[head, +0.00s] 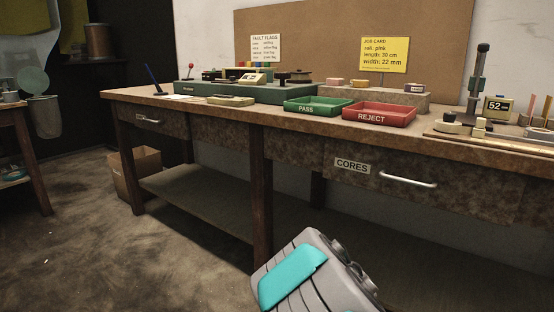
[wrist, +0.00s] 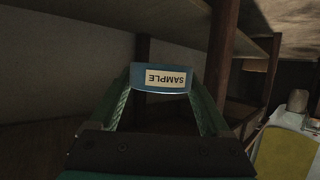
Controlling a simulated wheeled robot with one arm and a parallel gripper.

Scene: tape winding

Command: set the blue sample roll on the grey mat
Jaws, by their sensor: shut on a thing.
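The blue sample roll (wrist: 160,68) shows in the wrist view with a white label reading SAMPLE, upside down in the picture. My gripper (wrist: 160,88) is shut on it, with one finger on each side at the fingertips. The roll is held in the air, with dark shelving behind it. In the head view, my grey and teal arm part shows at the bottom, and neither the fingertips nor the roll can be seen there. I cannot make out the grey mat in either view.
A long wooden bench (head: 288,132) holds a green PASS tray (head: 317,112), a red REJECT tray (head: 379,122) and a green winder (head: 245,92). A drawer marked CORES (head: 415,172) and a lower shelf (head: 200,200) are below. A cardboard box (head: 135,172) stands on the floor.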

